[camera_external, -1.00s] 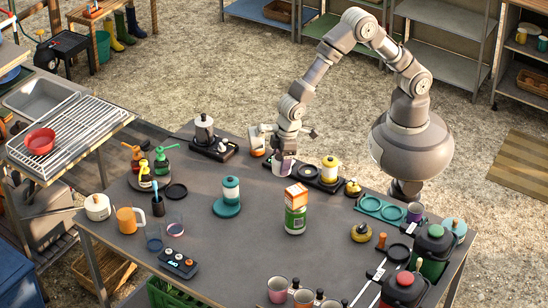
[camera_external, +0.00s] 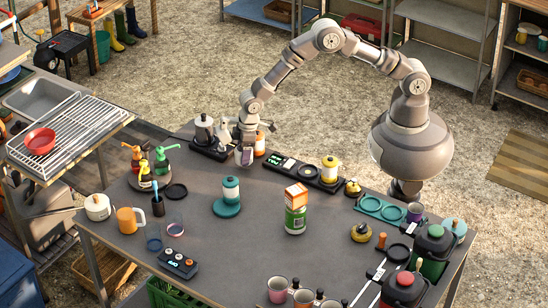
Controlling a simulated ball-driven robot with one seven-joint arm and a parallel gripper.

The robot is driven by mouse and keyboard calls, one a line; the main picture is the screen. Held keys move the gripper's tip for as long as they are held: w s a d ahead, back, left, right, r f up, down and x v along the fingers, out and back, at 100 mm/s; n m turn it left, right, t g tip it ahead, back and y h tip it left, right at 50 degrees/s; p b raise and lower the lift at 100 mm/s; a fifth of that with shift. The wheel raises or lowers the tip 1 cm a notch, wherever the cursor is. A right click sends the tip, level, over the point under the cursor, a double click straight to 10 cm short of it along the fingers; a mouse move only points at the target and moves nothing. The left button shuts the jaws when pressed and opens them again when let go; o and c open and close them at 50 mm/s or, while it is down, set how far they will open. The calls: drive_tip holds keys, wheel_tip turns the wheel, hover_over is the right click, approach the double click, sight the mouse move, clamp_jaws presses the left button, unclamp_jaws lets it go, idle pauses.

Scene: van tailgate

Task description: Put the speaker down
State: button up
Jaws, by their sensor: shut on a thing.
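My gripper (camera_external: 244,146) points down at the back left of the dark table (camera_external: 205,246). It is shut on a small greyish-purple thing (camera_external: 244,157), which I take to be the speaker. The fingers and wrist hide much of it. It is at the table's back part, just in front of an orange jar. I cannot tell whether its underside touches the table top.
A moka pot (camera_external: 204,129) on a black base stands close on the left. An orange jar (camera_external: 260,143) is right behind the gripper.

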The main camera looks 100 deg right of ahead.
drive_tip(key=shift+f, duration=1.3)
drive_tip(key=shift+f+b, duration=0.15)
drive_tip(key=shift+b, duration=0.2)
drive_tip(key=o, duration=1.1)
drive_tip(key=shift+o, duration=0.2)
